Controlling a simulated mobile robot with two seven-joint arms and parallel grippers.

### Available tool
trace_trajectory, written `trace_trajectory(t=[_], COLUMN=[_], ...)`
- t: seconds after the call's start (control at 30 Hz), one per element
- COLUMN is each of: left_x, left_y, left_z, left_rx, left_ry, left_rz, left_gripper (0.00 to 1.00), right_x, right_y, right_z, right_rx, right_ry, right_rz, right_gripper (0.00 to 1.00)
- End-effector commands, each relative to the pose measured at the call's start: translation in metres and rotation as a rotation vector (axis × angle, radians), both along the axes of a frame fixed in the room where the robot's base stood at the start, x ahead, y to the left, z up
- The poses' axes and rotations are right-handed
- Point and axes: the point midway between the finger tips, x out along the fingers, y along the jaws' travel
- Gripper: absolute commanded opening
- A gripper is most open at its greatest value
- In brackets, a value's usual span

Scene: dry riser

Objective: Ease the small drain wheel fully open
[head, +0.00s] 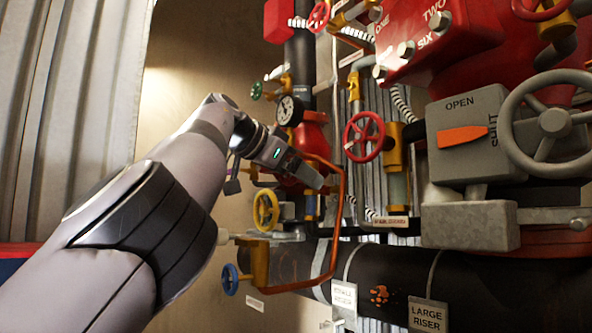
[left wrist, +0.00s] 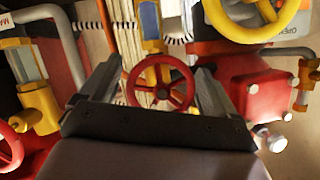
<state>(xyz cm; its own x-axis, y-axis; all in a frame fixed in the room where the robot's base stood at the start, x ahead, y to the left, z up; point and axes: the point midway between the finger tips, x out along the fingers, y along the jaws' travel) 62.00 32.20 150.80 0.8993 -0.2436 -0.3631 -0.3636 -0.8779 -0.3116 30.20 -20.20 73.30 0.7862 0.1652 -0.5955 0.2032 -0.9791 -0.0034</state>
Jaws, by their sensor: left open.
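My left gripper (head: 322,180) reaches in from the left in the head view, in front of the pipework. In the left wrist view its two fingers (left wrist: 158,74) stand apart, open. A small red handwheel (left wrist: 160,84) with a dark hub shows between the fingers, beyond the palm; I cannot tell whether the fingers touch its rim. In the head view this wheel seems hidden behind my gripper. No readable label marks which wheel is the drain wheel. My right gripper is in neither view.
An orange-red bent pipe (head: 343,205) runs close by my gripper. A yellow wheel (head: 266,211), blue wheel (head: 230,279), red wheel (head: 364,137) and large grey wheel (head: 545,122) surround it. A black main pipe (head: 430,275) lies below. A gauge (head: 289,110) stands above.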

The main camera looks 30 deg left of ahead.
Motion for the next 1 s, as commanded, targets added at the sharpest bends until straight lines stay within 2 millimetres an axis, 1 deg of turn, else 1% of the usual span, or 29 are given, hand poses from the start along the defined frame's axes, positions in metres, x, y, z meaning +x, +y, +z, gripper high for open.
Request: trace_trajectory(t=[0.23, 0.27, 0.3, 0.37, 0.4, 0.57, 0.67, 0.77, 0.8, 0.87, 1.0], left_x=[0.001, 0.001, 0.001, 0.001, 0.001, 0.001, 0.001, 0.001, 0.001, 0.001, 0.001], left_y=[0.0, 0.0, 0.0, 0.0, 0.0, 0.0, 0.0, 0.0, 0.0, 0.0, -0.001], left_z=[-0.001, -0.001, -0.001, -0.001, -0.001, 0.0, 0.003, 0.004, 0.003, -0.001, -0.002], left_rx=[0.0, 0.0, 0.0, -0.001, -0.001, -0.007, -0.043, -0.115, -0.164, -0.218, -0.308], left_ry=[-0.001, -0.001, -0.001, -0.001, 0.0, 0.003, 0.019, 0.049, 0.07, 0.091, 0.128], left_rz=[0.001, 0.001, 0.001, 0.001, 0.0, 0.001, 0.0, 0.001, 0.0, 0.0, -0.001], left_gripper=[0.9, 0.84, 0.71, 0.51, 0.39, 0.39, 0.39, 0.39, 0.39, 0.39, 0.39], right_x=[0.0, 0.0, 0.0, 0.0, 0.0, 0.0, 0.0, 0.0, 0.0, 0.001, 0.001], right_y=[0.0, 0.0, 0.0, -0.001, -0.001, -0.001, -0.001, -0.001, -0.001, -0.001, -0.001], right_z=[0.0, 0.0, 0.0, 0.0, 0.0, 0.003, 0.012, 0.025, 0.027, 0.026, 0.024], right_rx=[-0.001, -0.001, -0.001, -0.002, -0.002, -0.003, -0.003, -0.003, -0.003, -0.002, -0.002], right_ry=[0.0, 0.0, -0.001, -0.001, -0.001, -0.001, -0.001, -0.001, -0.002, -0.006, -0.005], right_rz=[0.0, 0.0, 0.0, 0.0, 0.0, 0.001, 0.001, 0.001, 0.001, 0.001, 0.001], right_gripper=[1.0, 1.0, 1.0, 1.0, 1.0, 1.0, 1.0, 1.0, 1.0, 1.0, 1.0])
